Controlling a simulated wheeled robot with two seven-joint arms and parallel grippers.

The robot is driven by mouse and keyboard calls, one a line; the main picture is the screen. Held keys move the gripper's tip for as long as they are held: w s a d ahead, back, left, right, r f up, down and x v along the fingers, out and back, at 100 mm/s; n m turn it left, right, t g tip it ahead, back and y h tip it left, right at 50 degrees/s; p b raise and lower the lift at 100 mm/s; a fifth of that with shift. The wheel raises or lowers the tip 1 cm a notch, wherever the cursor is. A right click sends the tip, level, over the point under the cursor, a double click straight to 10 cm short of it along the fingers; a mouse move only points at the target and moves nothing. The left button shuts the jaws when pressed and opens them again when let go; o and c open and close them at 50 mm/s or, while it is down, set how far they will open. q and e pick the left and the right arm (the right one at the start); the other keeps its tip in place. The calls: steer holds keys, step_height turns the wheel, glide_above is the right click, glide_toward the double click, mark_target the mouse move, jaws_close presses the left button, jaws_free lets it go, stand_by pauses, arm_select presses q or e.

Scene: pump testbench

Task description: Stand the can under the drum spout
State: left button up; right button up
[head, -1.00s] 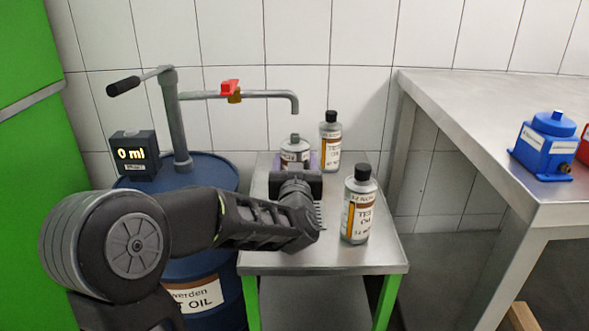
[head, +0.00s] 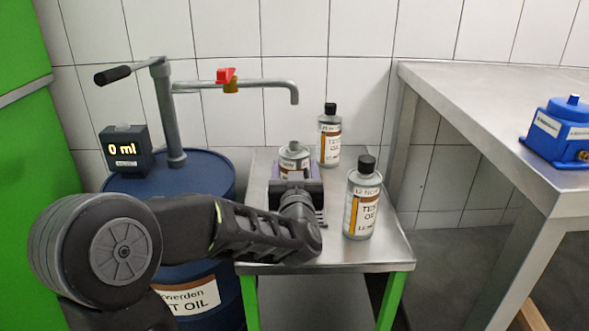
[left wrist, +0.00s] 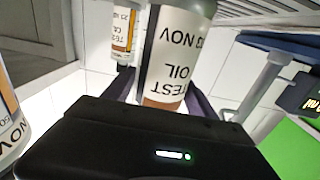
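The can (head: 293,160) is a grey can with a white and brown TEST OIL label. In the head view it is below the bent end of the drum spout (head: 294,97). My left gripper (head: 295,172) is shut on it, with a purple finger on each side. The can (left wrist: 172,60) also fills the middle of the left wrist view between the fingers. Its lower part is hidden behind my gripper in the head view, so I cannot tell whether it touches the table. My right gripper is not in view.
Two similar cans stand on the small steel table (head: 350,255): one behind right (head: 330,148), one in front right (head: 362,210). The blue drum (head: 190,175) carries a pump and a display (head: 127,150) reading 0 ml. A steel bench (head: 480,115) is at right.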

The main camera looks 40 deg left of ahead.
arm_select(q)
steer(key=o, duration=0.3)
steer(key=shift+o, duration=0.2)
steer(key=shift+r, duration=0.15)
steer(key=shift+r, duration=0.1)
steer(key=shift+s+d+p, duration=0.3)
steer(key=shift+s, duration=0.05)
steer(key=b+v, duration=0.4)
steer(key=v, duration=0.7)
steer(key=shift+b, duration=0.4)
